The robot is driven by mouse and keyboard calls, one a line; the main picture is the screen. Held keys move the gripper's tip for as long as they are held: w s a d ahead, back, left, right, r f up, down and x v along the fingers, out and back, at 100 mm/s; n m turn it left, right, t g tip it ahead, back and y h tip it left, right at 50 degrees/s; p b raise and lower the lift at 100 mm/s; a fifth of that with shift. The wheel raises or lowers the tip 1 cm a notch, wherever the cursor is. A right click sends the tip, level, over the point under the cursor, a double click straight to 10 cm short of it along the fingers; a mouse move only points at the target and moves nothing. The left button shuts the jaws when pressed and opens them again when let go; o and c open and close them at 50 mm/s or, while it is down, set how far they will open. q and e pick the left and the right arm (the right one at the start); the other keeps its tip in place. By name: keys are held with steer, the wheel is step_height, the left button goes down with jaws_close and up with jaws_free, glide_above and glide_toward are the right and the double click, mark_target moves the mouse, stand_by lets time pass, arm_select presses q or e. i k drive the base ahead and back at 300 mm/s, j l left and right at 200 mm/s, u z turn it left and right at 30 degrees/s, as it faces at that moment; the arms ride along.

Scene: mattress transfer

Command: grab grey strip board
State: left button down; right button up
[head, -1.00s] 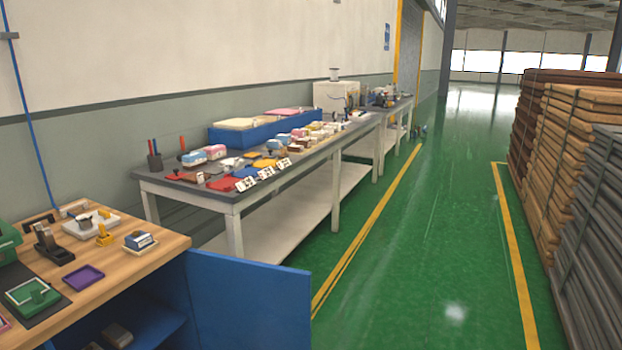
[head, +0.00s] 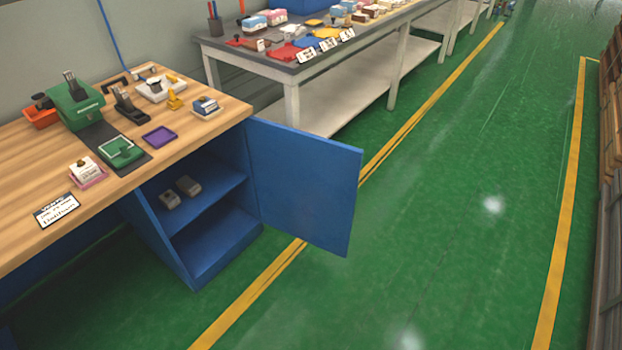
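No single grey strip board can be made out in the head view now. At the right edge, a narrow slice of stacked boards (head: 611,130) shows, brown in its farther part. The nearer part of this slice (head: 608,290) looks darker and greyer, and most of it is cut off by the frame. Neither of my grippers is in view.
A wooden-topped bench (head: 40,155) with small stamping items stands at left; its blue cabinet door (head: 305,185) is open into the aisle. A grey-topped table (head: 300,72) stands behind. Green floor (head: 450,220) between the yellow lines is clear.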

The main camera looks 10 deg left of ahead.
mark_target(189, 187)
steer(key=i+l+u, duration=0.15)
steer(key=u, duration=1.3)
steer(key=i+l+u, duration=0.15)
steer(key=l+u, duration=0.35)
steer(key=l, duration=0.25)
steer(key=l+u, duration=0.45)
steer(key=l, duration=0.3)
steer(key=k+l+u, duration=0.15)
steer(key=l+u, duration=0.35)
steer(key=l, duration=0.2)
steer(key=k+l, duration=0.1)
steer(key=l, duration=0.3)
steer(key=k+l, duration=0.1)
steer(key=l, duration=0.3)
steer(key=k+l+u, duration=0.1)
steer(key=l, duration=0.3)
steer(key=k+l, duration=0.1)
steer(key=l, duration=0.3)
steer(key=k+l, duration=0.15)
steer(key=l, duration=0.25)
steer(key=k+l, duration=0.1)
steer(key=l, duration=0.3)
steer(key=k+l+u, duration=0.1)
steer(key=l, duration=0.3)
steer(key=j+z, duration=0.35)
steer(key=j, duration=1.8)
